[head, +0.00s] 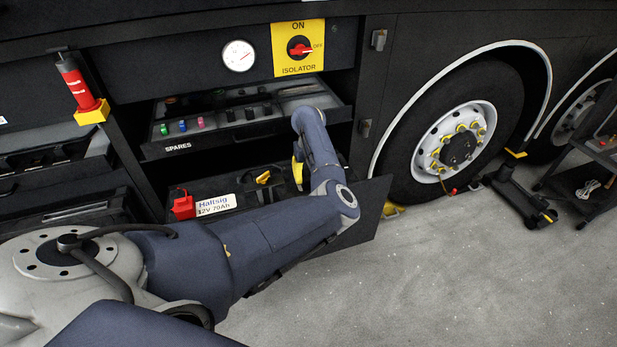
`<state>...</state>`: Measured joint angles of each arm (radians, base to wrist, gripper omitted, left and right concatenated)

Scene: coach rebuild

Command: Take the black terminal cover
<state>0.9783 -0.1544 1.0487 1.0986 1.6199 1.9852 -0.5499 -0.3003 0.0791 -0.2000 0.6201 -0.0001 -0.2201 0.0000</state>
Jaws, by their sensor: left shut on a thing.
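A battery labelled Hallsig 12V 70Ah (216,204) sits in the open lower bay. A red terminal cover (183,206) stands at its left end. My left arm reaches over the battery's right end. My left gripper (297,174) shows only as a yellow part beside my forearm, low at that end. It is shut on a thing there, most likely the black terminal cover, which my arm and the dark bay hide. I cannot tell whether the cover still touches the battery. My right gripper is not in view.
The spares drawer (165,149) stands open above the battery, holding small coloured parts. A yellow isolator panel (299,48) and a gauge (239,56) are above it. An open flap (366,216) lies right of the battery. Floor (420,290) before the wheel is clear.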

